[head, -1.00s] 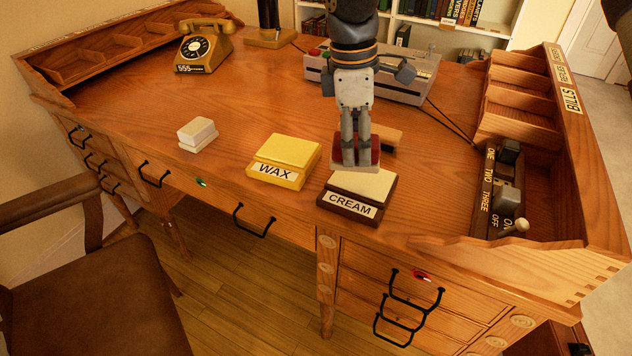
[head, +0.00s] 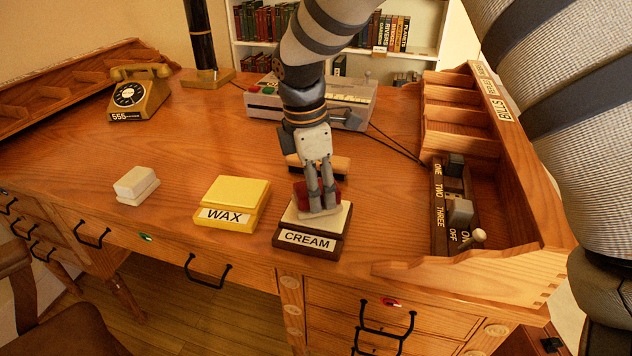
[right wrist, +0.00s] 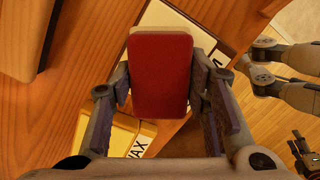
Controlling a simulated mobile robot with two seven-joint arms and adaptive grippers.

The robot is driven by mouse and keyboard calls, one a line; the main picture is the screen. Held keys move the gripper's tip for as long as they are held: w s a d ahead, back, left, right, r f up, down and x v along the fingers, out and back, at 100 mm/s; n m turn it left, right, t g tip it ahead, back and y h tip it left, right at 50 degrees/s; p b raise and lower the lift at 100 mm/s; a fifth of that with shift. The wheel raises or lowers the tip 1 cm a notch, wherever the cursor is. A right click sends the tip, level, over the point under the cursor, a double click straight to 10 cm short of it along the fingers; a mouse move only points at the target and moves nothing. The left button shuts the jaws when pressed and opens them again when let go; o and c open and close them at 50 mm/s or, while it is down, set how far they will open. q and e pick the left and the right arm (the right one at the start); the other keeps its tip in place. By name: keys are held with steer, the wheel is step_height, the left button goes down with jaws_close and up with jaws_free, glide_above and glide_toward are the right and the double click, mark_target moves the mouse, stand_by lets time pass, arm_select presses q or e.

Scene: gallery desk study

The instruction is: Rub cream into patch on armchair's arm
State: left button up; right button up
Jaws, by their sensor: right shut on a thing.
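My right gripper (head: 318,205) is shut on a red-backed pad (right wrist: 160,75) with a pale edge, its fingers on either side. In the head view the pad (head: 299,194) is at the pale top of the dark block labelled CREAM (head: 306,241). Pad and top look touching or nearly so; I cannot tell which. The CREAM block also shows partly behind the pad in the right wrist view (right wrist: 220,20). Part of the brown armchair (head: 65,325) is at the lower left of the head view. No patch on its arm can be made out.
A yellow WAX block (head: 228,216) and a small white block (head: 136,183) lie left of CREAM. A wooden-topped brush (head: 338,164) lies just behind it. A switch panel (head: 450,215) and raised pigeonholes stand right.

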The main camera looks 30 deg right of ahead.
mark_target(321, 185)
steer(key=shift+f, duration=0.45)
stand_by(1.0)
arm_select(q)
steer(key=shift+w+r, duration=0.1)
arm_select(e)
steer(key=shift+f, duration=0.15)
stand_by(1.0)
step_height(321, 185, up, 6)
steer(key=shift+f+p, duration=0.15)
steer(key=shift+p, duration=0.7)
arm_select(q)
steer(key=shift+w+r+t, duration=0.6)
steer(key=shift+w+r, duration=0.55)
steer(key=shift+w, duration=0.1)
arm_select(e)
steer(key=shift+r, duration=0.75)
